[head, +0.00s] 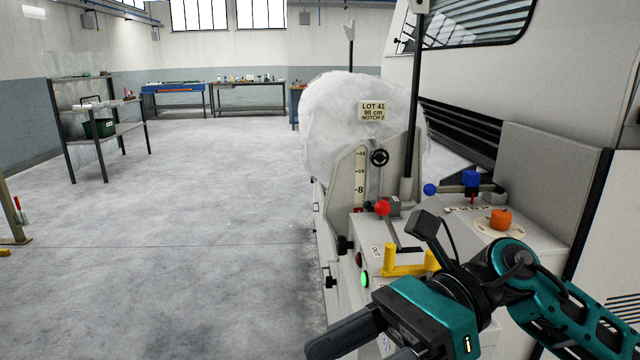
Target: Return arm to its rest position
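My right arm, teal and black, comes in from the lower right, in front of the machine's control panel. Its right gripper (338,338) points to the lower left, with dark fingers near the bottom edge. The fingers are partly cut off, so I cannot tell whether they are open or shut. No held thing shows. My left arm and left gripper are out of view.
Close by are a red knob (383,208), a blue ball lever (430,189), an orange knob (500,219), a yellow handle (390,259) and a lit green button (365,279). A white fibre roll (345,125) stands behind.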

